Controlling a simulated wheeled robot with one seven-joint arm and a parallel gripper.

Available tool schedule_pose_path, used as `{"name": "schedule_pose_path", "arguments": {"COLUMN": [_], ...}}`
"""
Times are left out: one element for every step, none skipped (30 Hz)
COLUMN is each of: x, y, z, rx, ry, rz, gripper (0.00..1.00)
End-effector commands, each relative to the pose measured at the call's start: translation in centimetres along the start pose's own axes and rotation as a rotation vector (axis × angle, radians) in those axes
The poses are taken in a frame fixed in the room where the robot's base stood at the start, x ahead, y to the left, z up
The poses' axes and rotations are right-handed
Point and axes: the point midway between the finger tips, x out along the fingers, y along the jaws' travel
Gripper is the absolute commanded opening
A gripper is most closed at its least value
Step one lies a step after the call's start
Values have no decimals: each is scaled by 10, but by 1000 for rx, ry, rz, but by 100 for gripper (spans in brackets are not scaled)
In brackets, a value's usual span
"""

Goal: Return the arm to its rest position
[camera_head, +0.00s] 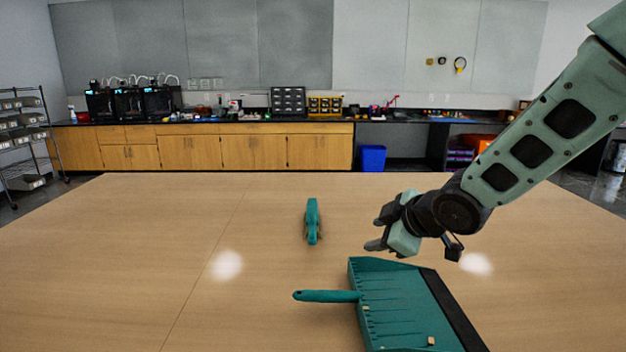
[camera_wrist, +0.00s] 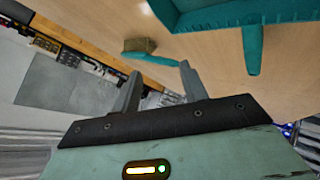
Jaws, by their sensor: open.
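My gripper (camera_head: 377,232) is open and empty, held above the table to the right of the brush and behind the dustpan. Its two fingers stand apart in the wrist view (camera_wrist: 158,82), with nothing between them. My arm reaches in from the upper right in the head view. A teal hand brush (camera_head: 312,220) lies on the table left of my gripper, and also shows in the wrist view (camera_wrist: 140,57). A teal dustpan (camera_head: 395,305) with its handle to the left lies nearer, and shows in the wrist view (camera_wrist: 205,14).
The wooden table (camera_head: 120,260) is clear on its left side. Small light bits (camera_head: 431,341) lie in the dustpan. Behind the table stand wooden cabinets (camera_head: 220,150), 3D printers, a blue bin (camera_head: 373,158) and a wire shelf (camera_head: 28,140) at far left.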

Motion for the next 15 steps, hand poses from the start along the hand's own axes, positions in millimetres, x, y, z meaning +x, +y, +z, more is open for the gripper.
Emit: {"name": "schedule_pose_path", "arguments": {"x": [-12,-21,-34,-45,-55,-70,-81,-92,-106,-117,-126,-138,-146,-154,-162], "y": [-37,-58,-83,-102,-121,-145,-162,-178,-198,-211,-223,-238,-247,-254,-263], "z": [2,5,10,14,18,24,29,33,39,44,48,53,56,59,62], "rx": [79,130,195,240,281,332,369,401,439,466,489,515,533,548,565], "ry": [-74,-124,-191,-240,-289,-353,-399,-443,-500,-540,-577,-623,-652,-679,-709], "rz": [-51,-83,-122,-151,-178,-213,-237,-260,-287,-305,-322,-342,-354,-365,-376], "gripper": [43,43,43,43,43,43,43,43,43,43,43,43,43,43,43]}}
